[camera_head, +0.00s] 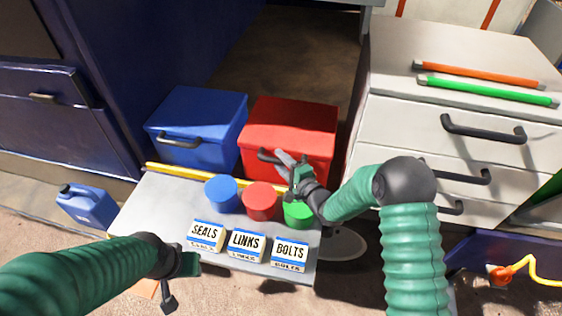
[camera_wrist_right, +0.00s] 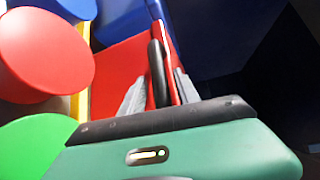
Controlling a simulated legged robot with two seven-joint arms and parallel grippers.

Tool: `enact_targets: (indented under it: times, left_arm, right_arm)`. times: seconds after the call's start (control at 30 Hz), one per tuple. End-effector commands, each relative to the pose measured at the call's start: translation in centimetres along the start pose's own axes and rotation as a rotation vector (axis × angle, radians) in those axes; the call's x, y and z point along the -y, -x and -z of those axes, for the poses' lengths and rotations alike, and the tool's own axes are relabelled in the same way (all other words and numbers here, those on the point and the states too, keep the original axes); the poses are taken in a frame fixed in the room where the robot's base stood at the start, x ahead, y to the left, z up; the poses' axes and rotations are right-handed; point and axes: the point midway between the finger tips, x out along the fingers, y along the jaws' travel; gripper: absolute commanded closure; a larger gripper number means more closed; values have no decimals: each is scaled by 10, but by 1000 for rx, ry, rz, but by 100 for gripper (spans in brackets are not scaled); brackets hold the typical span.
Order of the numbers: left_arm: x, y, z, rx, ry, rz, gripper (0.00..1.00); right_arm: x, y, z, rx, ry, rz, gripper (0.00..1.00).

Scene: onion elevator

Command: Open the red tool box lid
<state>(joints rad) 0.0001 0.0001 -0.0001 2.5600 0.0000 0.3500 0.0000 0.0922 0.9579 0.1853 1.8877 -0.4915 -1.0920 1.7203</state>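The red tool box (camera_head: 288,127) stands at the back of the grey bench with its lid down. Its black handle (camera_head: 268,156) is on the front face. My right gripper (camera_head: 287,160) is at this handle. In the right wrist view the black handle (camera_wrist_right: 158,75) lies between the two grey fingers of my right gripper (camera_wrist_right: 160,88), which are spread with small gaps beside it. My left gripper (camera_head: 178,282) hangs near the front left of the bench, away from the box, and its fingers are not clear.
A blue tool box (camera_head: 200,117) stands left of the red one. Blue (camera_head: 222,192), red (camera_head: 260,200) and green (camera_head: 298,213) round containers stand in front, behind several labelled blocks. A white drawer cabinet (camera_head: 400,125) stands close on the right.

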Motion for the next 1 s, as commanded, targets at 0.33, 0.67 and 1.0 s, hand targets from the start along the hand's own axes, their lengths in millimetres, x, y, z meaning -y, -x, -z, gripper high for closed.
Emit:
enact_targets:
  times: [0.33, 0.67, 1.0]
  left_arm:
    - [0, 0, 0, 0, 0, 0, 64]
    - [0, 0, 0, 0, 0, 0, 64]
    - [0, 0, 0, 0, 0, 0, 64]
  right_arm:
    - [-1, 0, -1, 0, 0, -2, 100]
    - [-2, -1, -3, 4, -1, -4, 100]
    - [-3, -1, -4, 6, -1, -6, 100]
